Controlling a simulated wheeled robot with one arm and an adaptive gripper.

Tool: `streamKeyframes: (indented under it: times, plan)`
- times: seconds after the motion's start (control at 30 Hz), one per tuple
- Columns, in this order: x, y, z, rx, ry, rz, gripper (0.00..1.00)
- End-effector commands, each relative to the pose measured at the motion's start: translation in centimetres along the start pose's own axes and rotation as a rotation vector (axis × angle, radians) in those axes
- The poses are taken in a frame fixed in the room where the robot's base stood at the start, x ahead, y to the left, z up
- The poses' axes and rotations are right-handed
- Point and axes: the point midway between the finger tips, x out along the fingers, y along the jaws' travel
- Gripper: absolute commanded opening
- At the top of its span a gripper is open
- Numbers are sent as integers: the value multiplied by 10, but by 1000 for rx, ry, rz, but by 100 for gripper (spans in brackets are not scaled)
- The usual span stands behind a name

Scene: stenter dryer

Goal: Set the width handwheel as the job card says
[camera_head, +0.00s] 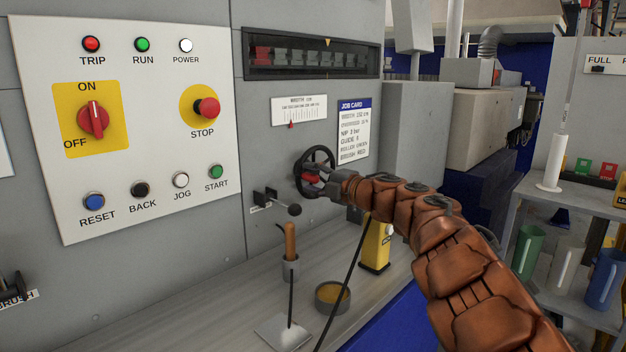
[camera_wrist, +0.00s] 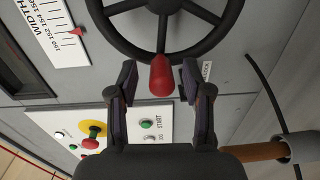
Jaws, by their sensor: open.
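The width handwheel (camera_head: 316,160) is a black spoked wheel on the grey machine panel, and it also shows at the top of the wrist view (camera_wrist: 122,40). Its red knob (camera_wrist: 161,76) stands between my open fingers, with gaps visible on both sides. My gripper (camera_head: 322,181) is at the wheel's lower part in the head view, and its fingers (camera_wrist: 160,85) are apart in the wrist view. The width scale (camera_head: 299,108) with a red pointer (camera_head: 291,125) is above the wheel. The job card (camera_head: 353,130) is to its right; its text is too small to read surely.
A black-knobbed lever (camera_head: 294,209) sticks out left of the wheel. Below are a wooden-handled tool (camera_head: 291,243), a round tin (camera_head: 332,297) and a yellow device (camera_head: 377,247). The control panel (camera_head: 140,60) is at left. A shelf with jugs (camera_head: 567,265) stands at right.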

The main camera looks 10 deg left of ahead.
Motion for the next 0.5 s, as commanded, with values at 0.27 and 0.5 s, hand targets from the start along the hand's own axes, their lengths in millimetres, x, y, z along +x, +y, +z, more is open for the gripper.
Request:
streamKeyframes:
  times: [0.27, 0.5]
  plan:
    - [-3, 0, 0, 0, -1, -1, 50]
    - [-20, -1, 1, 2, -3, -2, 50]
